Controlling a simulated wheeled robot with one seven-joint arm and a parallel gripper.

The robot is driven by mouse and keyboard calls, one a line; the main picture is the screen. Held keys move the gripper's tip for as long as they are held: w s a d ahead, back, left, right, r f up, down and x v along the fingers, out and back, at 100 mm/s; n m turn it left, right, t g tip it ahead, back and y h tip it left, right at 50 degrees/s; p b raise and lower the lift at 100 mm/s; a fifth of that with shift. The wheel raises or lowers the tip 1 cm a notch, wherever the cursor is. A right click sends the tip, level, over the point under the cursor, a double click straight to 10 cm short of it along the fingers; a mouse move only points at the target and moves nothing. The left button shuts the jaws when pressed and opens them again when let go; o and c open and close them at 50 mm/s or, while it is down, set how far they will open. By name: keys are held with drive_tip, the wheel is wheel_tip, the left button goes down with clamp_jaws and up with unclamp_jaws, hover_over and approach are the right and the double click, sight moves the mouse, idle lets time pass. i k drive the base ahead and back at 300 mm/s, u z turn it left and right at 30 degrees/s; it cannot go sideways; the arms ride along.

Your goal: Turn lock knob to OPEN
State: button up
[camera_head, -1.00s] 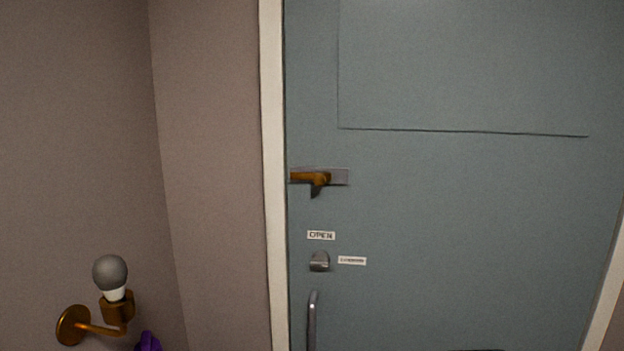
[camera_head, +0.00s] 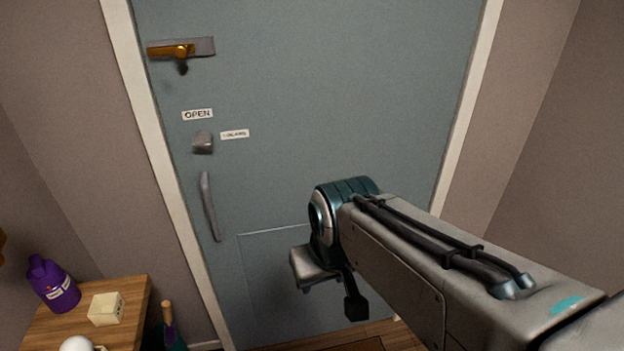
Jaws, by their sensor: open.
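The lock knob (camera_head: 203,142) is a small grey metal knob on the blue-grey door (camera_head: 330,130), near its left edge. A white OPEN label (camera_head: 198,114) sits just above the knob. A second white label (camera_head: 235,134), too small to read surely, sits to its right. My gripper (camera_head: 332,297) is open, low and to the right of the knob, well apart from it. My arm partly hides the gripper, and nothing shows between its fingers.
A brass latch (camera_head: 181,50) is above the knob and a vertical door handle (camera_head: 210,207) below it. A wooden table (camera_head: 127,298) at lower left bears a purple bottle (camera_head: 54,285) and a cream block (camera_head: 106,308).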

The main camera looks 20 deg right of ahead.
sight(202, 139)
drive_tip(key=z, duration=0.9)
drive_tip(key=k, duration=1)
drive_tip(key=u, duration=0.7)
drive_tip(key=i, duration=1)
